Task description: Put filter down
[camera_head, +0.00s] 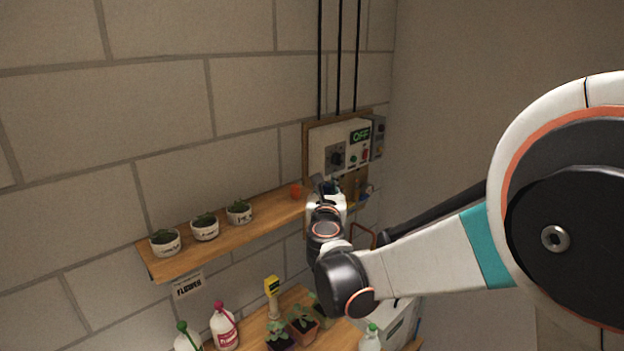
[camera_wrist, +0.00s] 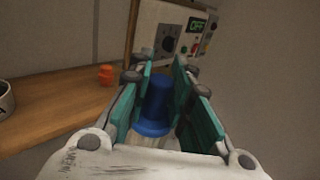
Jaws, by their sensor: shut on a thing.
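The filter appears to be the blue, tapered, cup-like piece (camera_wrist: 157,105) in the wrist view. It sits between the two teal-padded fingers of my gripper (camera_wrist: 165,92), which is shut on it. In the head view my gripper (camera_head: 325,188) is at the right end of the wooden shelf, in front of the control box; the blue piece is mostly hidden there. The wooden shelf (camera_wrist: 60,113) lies to the left of my gripper in the wrist view. I cannot tell whether the blue piece touches the shelf.
A control box (camera_head: 340,147) reading OFF hangs on the wall behind my gripper. A small orange object (camera_wrist: 105,74) stands on the shelf (camera_head: 205,246), left of my gripper. Several white pots (camera_head: 205,227) stand farther left. Bottles (camera_head: 224,328) and seedlings (camera_head: 303,322) stand below.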

